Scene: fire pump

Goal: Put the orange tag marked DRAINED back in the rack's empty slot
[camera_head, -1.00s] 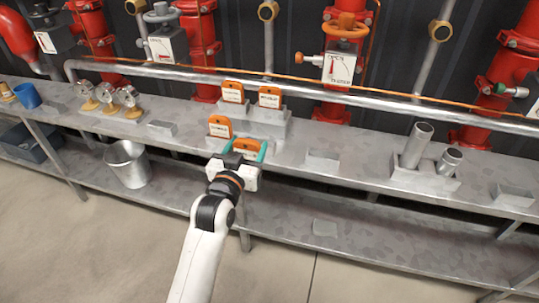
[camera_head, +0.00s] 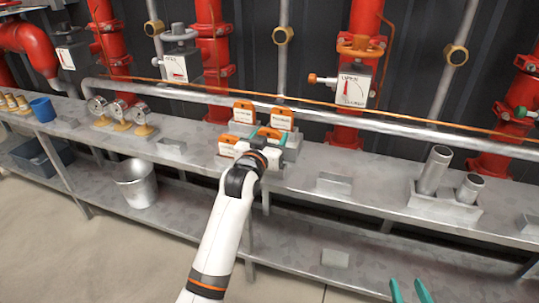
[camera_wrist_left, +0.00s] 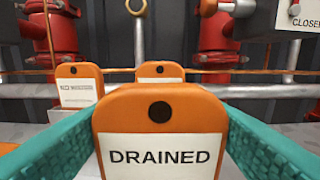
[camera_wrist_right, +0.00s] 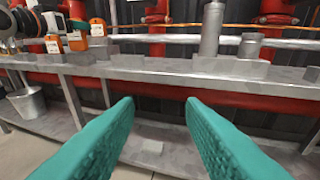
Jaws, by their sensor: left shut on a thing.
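The orange tag marked DRAINED (camera_wrist_left: 160,135) is upright between the teal fingers of my left gripper (camera_head: 268,134), which is shut on it. Its label faces the left wrist camera. The grey stepped rack (camera_head: 290,150) stands on the bench behind my gripper. Two orange tags with white labels stand in its back row, at left (camera_head: 244,112) and right (camera_head: 281,118). Another orange tag (camera_head: 228,147) stands at front left. The held tag appears over the rack's right side, and my gripper hides the front right slot. My right gripper (camera_wrist_right: 158,104) is open and empty before the bench.
A horizontal silver pipe (camera_head: 210,97) and an orange line run behind the rack. Several gauges (camera_head: 120,112) and a blue cup (camera_head: 42,109) stand left; a holder with two metal cylinders (camera_head: 445,200) stands right. A bucket (camera_head: 136,184) is on the lower shelf.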

